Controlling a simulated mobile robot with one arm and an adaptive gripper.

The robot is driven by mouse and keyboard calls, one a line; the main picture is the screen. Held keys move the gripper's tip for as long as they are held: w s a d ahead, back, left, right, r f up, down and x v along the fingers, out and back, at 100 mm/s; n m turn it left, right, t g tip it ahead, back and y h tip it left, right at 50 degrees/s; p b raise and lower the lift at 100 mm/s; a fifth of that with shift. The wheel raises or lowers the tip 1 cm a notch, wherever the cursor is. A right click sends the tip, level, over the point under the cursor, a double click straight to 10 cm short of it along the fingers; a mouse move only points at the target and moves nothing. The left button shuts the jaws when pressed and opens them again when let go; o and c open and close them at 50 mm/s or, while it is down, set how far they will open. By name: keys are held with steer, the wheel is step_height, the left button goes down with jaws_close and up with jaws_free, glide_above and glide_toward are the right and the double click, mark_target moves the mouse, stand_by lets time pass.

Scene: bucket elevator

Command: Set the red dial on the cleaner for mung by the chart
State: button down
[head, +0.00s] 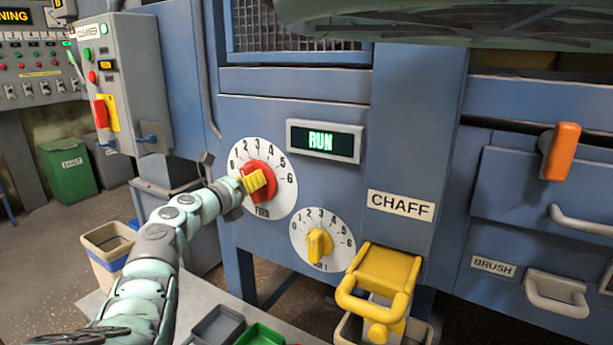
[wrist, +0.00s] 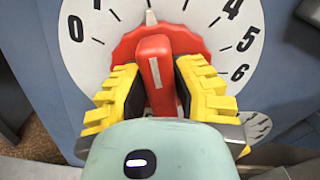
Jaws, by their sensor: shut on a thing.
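The red dial (head: 262,167) sits on a round white scale plate (head: 285,198) marked 0 to 6 and labelled FEED, on the blue cleaner front. My gripper (head: 254,181) is at the dial, its yellow fingers closed on the knob. In the wrist view, the fingers press on both sides of the red handle (wrist: 154,62). The chart is not recognisable in either view.
A yellow dial (head: 319,244) with its own 0 to 6 scale sits below right. The display (head: 323,142) reads RUN. A yellow chaff spout (head: 384,275) juts out at the lower right. A grey control box (head: 130,75) and green bin (head: 68,168) stand left.

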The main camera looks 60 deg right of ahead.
steer(key=c, duration=0.7)
jaws_free()
steer(key=shift+c, duration=0.2)
steer(key=a, duration=1.2)
steer(key=shift+s, duration=0.45)
